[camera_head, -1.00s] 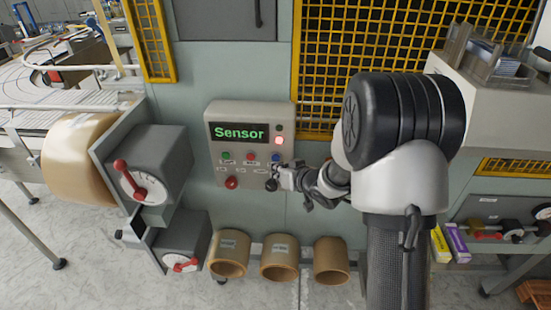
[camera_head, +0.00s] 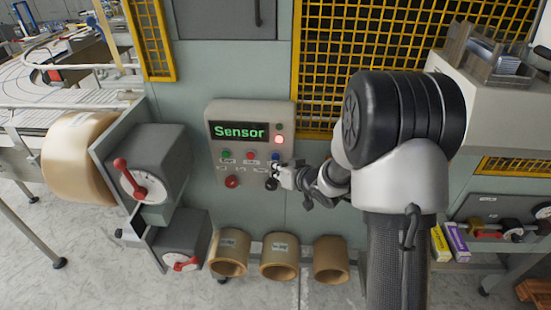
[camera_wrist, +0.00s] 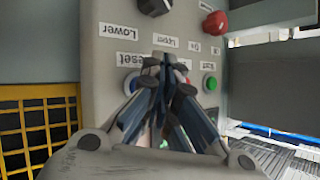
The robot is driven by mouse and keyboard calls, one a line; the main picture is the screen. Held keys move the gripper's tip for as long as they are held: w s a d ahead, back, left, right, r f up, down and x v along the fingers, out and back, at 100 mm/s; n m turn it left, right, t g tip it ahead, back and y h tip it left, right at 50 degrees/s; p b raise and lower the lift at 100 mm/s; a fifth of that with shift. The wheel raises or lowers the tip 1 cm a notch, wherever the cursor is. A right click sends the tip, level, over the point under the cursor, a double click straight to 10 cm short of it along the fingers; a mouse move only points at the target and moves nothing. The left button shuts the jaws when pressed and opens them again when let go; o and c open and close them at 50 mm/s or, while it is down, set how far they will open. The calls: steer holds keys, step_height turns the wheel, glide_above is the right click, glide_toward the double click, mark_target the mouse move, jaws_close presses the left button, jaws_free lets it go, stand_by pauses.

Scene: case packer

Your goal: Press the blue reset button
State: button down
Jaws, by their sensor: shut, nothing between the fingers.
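The blue reset button (camera_head: 276,155) is the right one of the row of buttons on the grey control panel (camera_head: 217,111). In the wrist view, which shows the panel upside down, the blue button (camera_wrist: 130,83) is partly hidden by my fingers, under a "Reset" label. My gripper (camera_head: 276,170) is shut and empty, just below the blue button in the head view. In the wrist view my gripper (camera_wrist: 165,62) points at the panel, its tips beside the blue button. I cannot tell whether they touch the panel.
A green button (camera_head: 227,154) and a red button (camera_head: 250,155) sit left of the blue one. A red knob (camera_head: 232,182) and a black knob (camera_head: 271,184) are below. The display (camera_head: 239,132) reads "Sensor"; a red lamp (camera_head: 278,140) is lit. Yellow mesh (camera_head: 315,75) stands right.

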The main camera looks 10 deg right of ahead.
steer(key=shift+w, duration=0.2)
steer(key=shift+w+d, duration=0.15)
steer(key=shift+w, duration=0.05)
steer(key=shift+w+d+p, duration=0.15)
steer(key=shift+w+p, duration=0.2)
steer(key=shift+w, duration=0.1)
stand_by(0.9)
steer(key=shift+s, duration=0.1)
steer(key=shift+s+a, duration=0.3)
steer(key=shift+s, duration=0.45)
steer(key=shift+s+b, duration=0.1)
steer(key=shift+b, duration=0.2)
steer(key=s, duration=0.1)
steer(key=s+a+b, duration=0.1)
steer(key=s, duration=0.2)
steer(key=shift+s+a, duration=0.3)
stand_by(0.5)
